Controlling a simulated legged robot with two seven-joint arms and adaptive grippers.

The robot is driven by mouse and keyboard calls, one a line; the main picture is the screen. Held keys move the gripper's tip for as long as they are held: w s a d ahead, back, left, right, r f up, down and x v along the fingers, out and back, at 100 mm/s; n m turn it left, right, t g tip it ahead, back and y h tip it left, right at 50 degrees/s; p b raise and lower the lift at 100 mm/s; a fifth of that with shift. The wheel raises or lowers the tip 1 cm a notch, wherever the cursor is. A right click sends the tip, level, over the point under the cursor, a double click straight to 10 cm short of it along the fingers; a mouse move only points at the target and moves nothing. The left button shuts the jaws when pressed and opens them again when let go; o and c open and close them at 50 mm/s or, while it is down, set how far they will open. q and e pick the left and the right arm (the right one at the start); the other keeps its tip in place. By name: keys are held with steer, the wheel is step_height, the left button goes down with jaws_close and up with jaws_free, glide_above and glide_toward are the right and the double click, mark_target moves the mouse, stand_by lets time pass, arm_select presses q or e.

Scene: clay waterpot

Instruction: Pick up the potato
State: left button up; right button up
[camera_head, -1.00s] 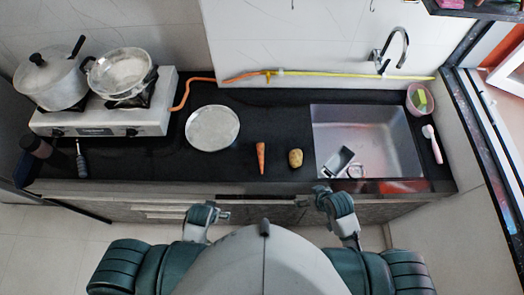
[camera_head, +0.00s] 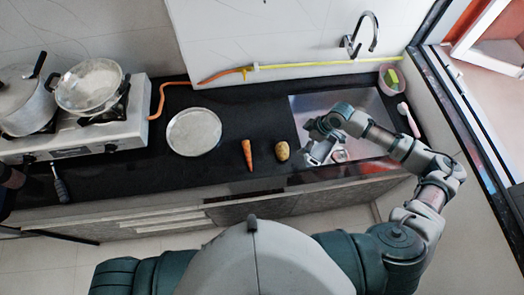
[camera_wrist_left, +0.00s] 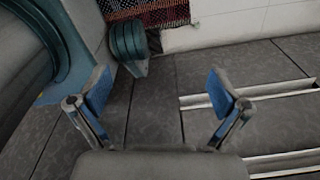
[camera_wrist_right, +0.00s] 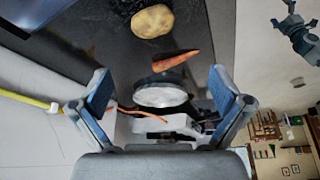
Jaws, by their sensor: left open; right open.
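The potato (camera_head: 282,151) is a small tan lump on the black counter between the carrot and the sink. It also shows near the top of the right wrist view (camera_wrist_right: 152,21), beyond the fingertips. My right gripper (camera_head: 314,148) is just right of the potato, over the left part of the sink. Its fingers are spread and empty in the right wrist view (camera_wrist_right: 160,95). My left gripper is outside the head view. In the left wrist view (camera_wrist_left: 153,97) its fingers are apart and empty, facing grey cabinet panels.
A carrot (camera_head: 247,154) lies left of the potato, and a round metal plate (camera_head: 193,132) is farther left. The sink (camera_head: 372,105) holds a metal item (camera_head: 318,153). A stove (camera_head: 85,135) with pots stands at the left. The counter's front edge runs just before the potato.

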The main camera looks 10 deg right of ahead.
mark_target(286, 149)
steer(key=x, duration=0.7)
steer(key=w+d+p+x, duration=0.1)
steer(key=x, duration=0.3)
steer(key=shift+w+a+f, duration=0.1)
steer(key=shift+w+f, duration=0.05)
steer(key=shift+f, duration=0.25)
steer(key=shift+a+f, duration=0.25)
steer(key=shift+a, duration=0.1)
steer(key=a+f, duration=0.2)
steer(key=f, duration=0.1)
steer(key=shift+a+f+p, duration=0.3)
steer(key=shift+p, duration=0.1)
steer(key=shift+f, duration=0.2)
steer(key=shift+w+d+f, duration=0.1)
steer(key=shift+d+f, duration=0.05)
steer(key=shift+d, duration=0.15)
steer(key=shift+w+d+f, duration=0.1)
steer(key=shift+d, duration=0.1)
steer(key=shift+c, duration=0.5)
steer(key=shift+w+d, duration=0.15)
steer(key=shift+d, duration=0.1)
steer(key=c, duration=0.8)
steer(key=shift+c, duration=0.4)
arm_select(q)
steer(key=shift+s+d+r, duration=0.1)
steer(key=shift+d+r, duration=0.05)
steer(key=shift+r, duration=0.35)
steer(key=shift+s+d+r, duration=0.1)
steer(key=shift+r, duration=0.4)
